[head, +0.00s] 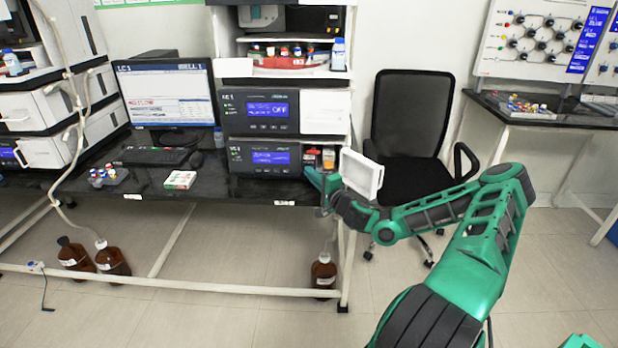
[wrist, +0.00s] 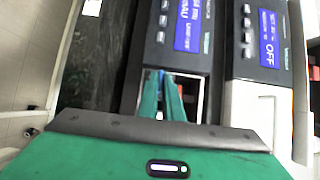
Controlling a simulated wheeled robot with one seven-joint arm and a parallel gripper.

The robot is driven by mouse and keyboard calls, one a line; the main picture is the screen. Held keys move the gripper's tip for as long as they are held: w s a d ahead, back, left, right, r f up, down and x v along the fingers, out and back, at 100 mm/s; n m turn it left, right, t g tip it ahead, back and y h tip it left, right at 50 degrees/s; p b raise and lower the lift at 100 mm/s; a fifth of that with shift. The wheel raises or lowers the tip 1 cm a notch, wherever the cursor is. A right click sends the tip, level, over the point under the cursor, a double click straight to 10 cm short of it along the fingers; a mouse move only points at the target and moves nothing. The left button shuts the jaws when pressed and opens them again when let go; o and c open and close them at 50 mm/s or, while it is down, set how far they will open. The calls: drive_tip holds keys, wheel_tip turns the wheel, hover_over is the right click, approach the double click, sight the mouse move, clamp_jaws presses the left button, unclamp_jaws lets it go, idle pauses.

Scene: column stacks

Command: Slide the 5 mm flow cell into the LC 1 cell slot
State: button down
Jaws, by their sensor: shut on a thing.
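My gripper (head: 321,190) is at the right end of the lower LC 1 module (head: 264,156), in front of its face. In the wrist view, its two green fingers (wrist: 171,96) are close together, pointing at a pale-rimmed opening (wrist: 199,100) in the module's front. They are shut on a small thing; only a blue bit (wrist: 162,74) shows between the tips. I take it for the 5 mm flow cell, but its label is hidden. I cannot tell whether it is inside the opening or just in front of it.
The upper LC 1 module (head: 268,110) reads OFF. Small orange-and-white items (head: 328,158) stand at the lower module's right end. A monitor (head: 165,95), keyboard (head: 155,157) and white box (head: 180,180) are to the left. A black chair (head: 408,120) stands behind my arm.

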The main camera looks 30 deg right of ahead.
idle(0.3)
drive_tip(key=c, duration=1.8)
unclamp_jaws()
drive_tip(key=shift+a, duration=0.1)
drive_tip(key=shift+c, duration=0.2)
